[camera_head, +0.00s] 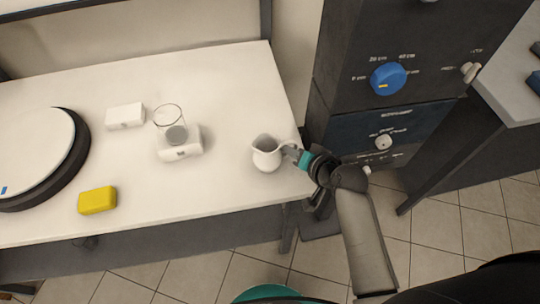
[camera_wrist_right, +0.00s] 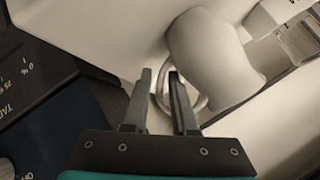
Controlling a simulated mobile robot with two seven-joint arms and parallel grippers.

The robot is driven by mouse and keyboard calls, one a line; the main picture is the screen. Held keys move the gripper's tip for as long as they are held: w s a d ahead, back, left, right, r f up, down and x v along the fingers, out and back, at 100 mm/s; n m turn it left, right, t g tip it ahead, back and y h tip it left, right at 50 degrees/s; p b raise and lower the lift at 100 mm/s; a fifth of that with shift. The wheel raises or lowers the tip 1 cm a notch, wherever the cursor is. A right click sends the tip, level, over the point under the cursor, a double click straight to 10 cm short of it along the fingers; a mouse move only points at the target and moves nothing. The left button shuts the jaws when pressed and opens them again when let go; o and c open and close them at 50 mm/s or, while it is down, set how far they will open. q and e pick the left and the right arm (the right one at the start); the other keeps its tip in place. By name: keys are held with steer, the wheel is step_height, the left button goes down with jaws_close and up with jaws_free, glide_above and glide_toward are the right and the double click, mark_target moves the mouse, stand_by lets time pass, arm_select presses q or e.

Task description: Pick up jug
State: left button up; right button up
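The white jug (camera_head: 266,157) stands upright near the right end of the white table (camera_head: 225,85). Its handle faces right, toward my right gripper (camera_head: 293,152). In the right wrist view, the jug (camera_wrist_right: 213,58) is just beyond the right finger. My right gripper (camera_wrist_right: 160,74) is open there, with a gap between its fingertips. Part of the handle loop shows in that gap and the rest passes behind the right finger. I cannot tell whether a finger touches the handle. My left gripper is not in view.
A glass beaker (camera_head: 168,116) stands by a small white device (camera_head: 180,152), with another white block (camera_head: 125,116) to the left. A yellow block (camera_head: 97,200) and a round turntable (camera_head: 40,150) are further left. A dark cabinet with a blue knob (camera_head: 388,79) stands close on the right.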

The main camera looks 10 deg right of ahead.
steer(key=shift+w, duration=0.1)
jaws_close()
steer(key=shift+f, duration=0.1)
stand_by(1.3)
